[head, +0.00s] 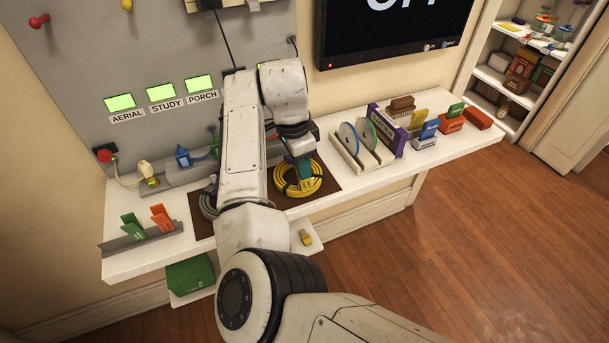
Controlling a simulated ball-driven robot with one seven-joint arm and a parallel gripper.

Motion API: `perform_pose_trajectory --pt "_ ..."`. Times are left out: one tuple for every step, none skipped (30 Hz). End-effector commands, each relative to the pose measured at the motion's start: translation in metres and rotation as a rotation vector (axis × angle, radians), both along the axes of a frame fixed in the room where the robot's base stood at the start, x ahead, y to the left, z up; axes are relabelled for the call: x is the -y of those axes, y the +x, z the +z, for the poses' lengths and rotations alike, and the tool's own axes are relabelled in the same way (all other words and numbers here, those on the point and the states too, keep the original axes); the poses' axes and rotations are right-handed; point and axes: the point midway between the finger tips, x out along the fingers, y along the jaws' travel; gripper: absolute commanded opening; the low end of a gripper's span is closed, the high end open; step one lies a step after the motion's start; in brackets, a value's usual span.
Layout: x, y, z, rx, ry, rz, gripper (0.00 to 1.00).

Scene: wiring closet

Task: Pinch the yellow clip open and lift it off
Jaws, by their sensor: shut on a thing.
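A coil of yellow cable (281,178) lies on the brown mat (328,190) on the white counter. My gripper (305,183) points down over the coil's middle and right side, with a teal and dark part just above the coil. It is shut on a small yellow piece at the coil, which appears to be the yellow clip. The clip is mostly hidden by the gripper and blends with the cable, so I cannot tell its shape or whether it is apart from the coil.
A grey coil (209,205) sits left, partly behind my arm. Right stand a disc holder (352,158) and several coloured boxes. A small yellow item (305,236) lies on the lower ledge.

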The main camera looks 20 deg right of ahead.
Motion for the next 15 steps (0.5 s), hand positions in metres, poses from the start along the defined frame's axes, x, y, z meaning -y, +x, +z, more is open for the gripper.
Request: perform_pose_trajectory --pt "0.0001 -0.0008 -0.0015 -0.004 0.001 -0.001 0.07" --pt "0.0001 -0.0008 -0.0016 -0.004 0.001 -0.001 0.07" --pt "0.0001 -0.0009 -0.0016 -0.004 0.001 -0.001 0.07" --pt "0.0001 -0.0009 -0.0017 -0.004 0.001 -0.001 0.07" --pt "0.0001 -0.0009 -0.0016 -0.004 0.001 -0.001 0.07" --pt "0.0001 -0.001 -0.0013 -0.004 0.001 -0.001 0.07" --pt "0.0 -0.001 -0.001 -0.004 0.001 -0.001 0.07" --pt "0.0 -0.001 -0.0005 -0.004 0.001 -0.001 0.07" --pt "0.0 -0.001 0.0002 -0.004 0.001 0.0 0.07" --pt "-0.0001 -0.001 0.0009 -0.004 0.001 0.0 0.07" --pt "-0.0002 -0.0009 0.0016 -0.004 0.001 0.0 0.07" --pt "-0.0003 -0.0009 0.0027 -0.004 0.001 0.0 0.07" --pt "-0.0004 -0.0008 0.0035 -0.004 0.001 0.0 0.07" --pt "-0.0005 -0.0008 0.0043 -0.003 0.001 0.001 0.07" --pt "-0.0006 -0.0007 0.0053 -0.003 0.0 0.001 0.07"
